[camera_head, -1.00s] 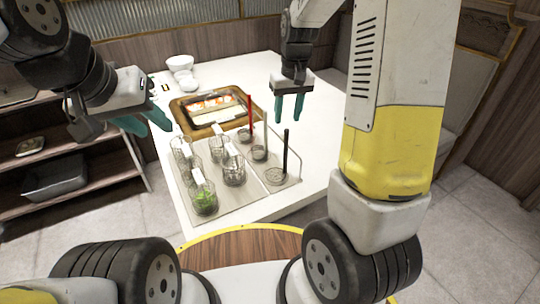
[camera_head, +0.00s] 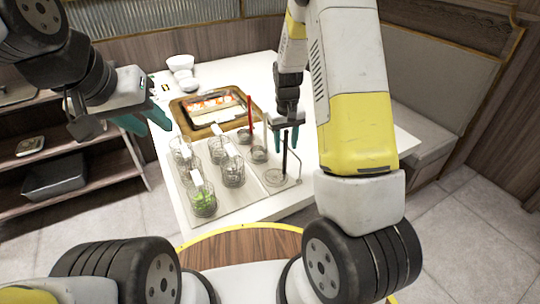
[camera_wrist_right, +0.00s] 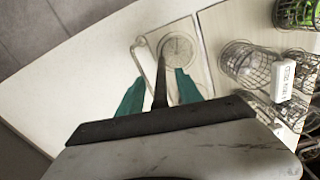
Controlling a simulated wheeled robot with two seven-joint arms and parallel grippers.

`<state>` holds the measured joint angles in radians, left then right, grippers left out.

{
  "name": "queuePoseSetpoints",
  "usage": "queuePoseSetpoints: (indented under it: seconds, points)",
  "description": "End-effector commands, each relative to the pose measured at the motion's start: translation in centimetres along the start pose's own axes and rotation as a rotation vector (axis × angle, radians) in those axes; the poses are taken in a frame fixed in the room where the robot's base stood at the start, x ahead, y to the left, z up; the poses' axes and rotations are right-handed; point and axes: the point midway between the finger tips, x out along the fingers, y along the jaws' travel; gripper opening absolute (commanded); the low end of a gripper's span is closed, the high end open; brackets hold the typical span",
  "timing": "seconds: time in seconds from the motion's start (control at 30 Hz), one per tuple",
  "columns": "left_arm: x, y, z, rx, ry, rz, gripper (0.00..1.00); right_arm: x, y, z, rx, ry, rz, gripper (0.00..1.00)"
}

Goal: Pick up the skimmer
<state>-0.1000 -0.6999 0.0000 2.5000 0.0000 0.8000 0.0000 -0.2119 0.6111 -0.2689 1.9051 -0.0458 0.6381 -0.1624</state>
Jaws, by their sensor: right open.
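The skimmer (camera_head: 285,165) has a dark upright handle and a round, perforated-looking head (camera_wrist_right: 180,48). It stands at the front right of the utensil row on the counter. My right gripper (camera_head: 290,139) is open at the top of this handle. In the right wrist view the dark handle (camera_wrist_right: 160,85) passes between the two teal fingers (camera_wrist_right: 160,92), with a gap on each side. My left gripper (camera_head: 143,121) is open and empty, raised at the left away from the counter items.
A red-handled utensil (camera_head: 250,112) and a pale-handled one (camera_head: 265,133) stand just behind the skimmer. Several wire baskets (camera_head: 233,172) stand to its left, one with green food. A brown tray (camera_head: 178,112) and white bowls (camera_head: 181,63) lie farther back.

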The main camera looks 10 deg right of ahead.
Motion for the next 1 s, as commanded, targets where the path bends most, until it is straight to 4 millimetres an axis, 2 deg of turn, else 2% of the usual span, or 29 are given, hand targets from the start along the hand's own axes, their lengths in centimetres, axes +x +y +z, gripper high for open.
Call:
queuePoseSetpoints:
  seconds: [0.17,0.27,0.4,0.83,1.0]
  points:
    - [0.0,0.0,0.0,0.0,0.0,0.0,0.36,0.0,0.0,0.0,0.0,0.001,0.0,0.42]
    - [0.0,0.0,0.0,0.0,0.0,0.0,0.36,0.0,0.0,0.0,0.0,0.001,0.0,0.27]
    - [0.0,0.0,0.0,0.0,0.0,0.0,0.36,0.0,0.0,0.0,0.0,0.001,0.0,0.0]
    - [0.0,0.0,0.0,0.0,0.0,0.0,0.36,-0.1,0.0,-0.1,0.0,0.002,0.0,0.0]
    - [0.0,0.0,0.0,0.0,0.0,0.0,0.36,-1.1,0.0,-0.1,0.0,0.004,0.0,0.0]
